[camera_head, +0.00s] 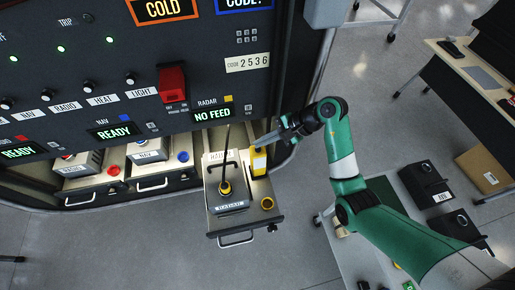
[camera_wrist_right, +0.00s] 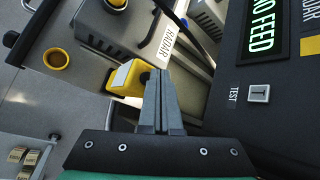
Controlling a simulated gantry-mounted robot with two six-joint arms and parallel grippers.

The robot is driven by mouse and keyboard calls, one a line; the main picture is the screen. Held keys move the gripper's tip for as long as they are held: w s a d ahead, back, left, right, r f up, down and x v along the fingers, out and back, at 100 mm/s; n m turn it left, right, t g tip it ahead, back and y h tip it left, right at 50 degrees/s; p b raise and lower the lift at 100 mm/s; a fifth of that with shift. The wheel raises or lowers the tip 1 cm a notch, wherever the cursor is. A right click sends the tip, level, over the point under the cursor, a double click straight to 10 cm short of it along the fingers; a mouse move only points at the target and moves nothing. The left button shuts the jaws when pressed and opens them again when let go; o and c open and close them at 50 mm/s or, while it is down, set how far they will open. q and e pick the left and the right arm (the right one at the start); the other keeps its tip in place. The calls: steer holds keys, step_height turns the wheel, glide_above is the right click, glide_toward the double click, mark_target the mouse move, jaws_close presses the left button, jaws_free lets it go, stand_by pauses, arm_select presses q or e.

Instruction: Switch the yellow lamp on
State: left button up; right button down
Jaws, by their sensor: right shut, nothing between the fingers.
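A yellow block-shaped thing with a dark top and a pale face, which looks like the yellow lamp (camera_head: 259,164), stands upright at the right side of the pulled-out RADAR drawer (camera_head: 240,225). It also shows in the right wrist view as a yellow body (camera_wrist_right: 122,80) with a dark round part on its side. My right gripper (camera_head: 262,142) is shut and empty, with its fingertips close to the top of the lamp. In the right wrist view the closed fingers (camera_wrist_right: 159,78) partly cover the lamp's right side; I cannot tell whether they touch. My left gripper is not in view.
The RADAR unit (camera_head: 230,207) with its dark handle stands left of the lamp. A yellow ring (camera_head: 267,204) is at the drawer's front right. The NO FEED display (camera_head: 212,113) and a TEST button (camera_wrist_right: 259,93) are on the panel close by. Open floor lies in front.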

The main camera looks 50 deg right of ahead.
steer(key=shift+f, duration=0.1)
stand_by(0.5)
steer(key=shift+f+b, duration=0.35)
steer(key=shift+f, duration=0.1)
stand_by(0.4)
steer(key=shift+r+p, duration=0.45)
steer(key=shift+r, duration=0.1)
step_height(320, 180, up, 6)
steer(key=p, duration=0.5)
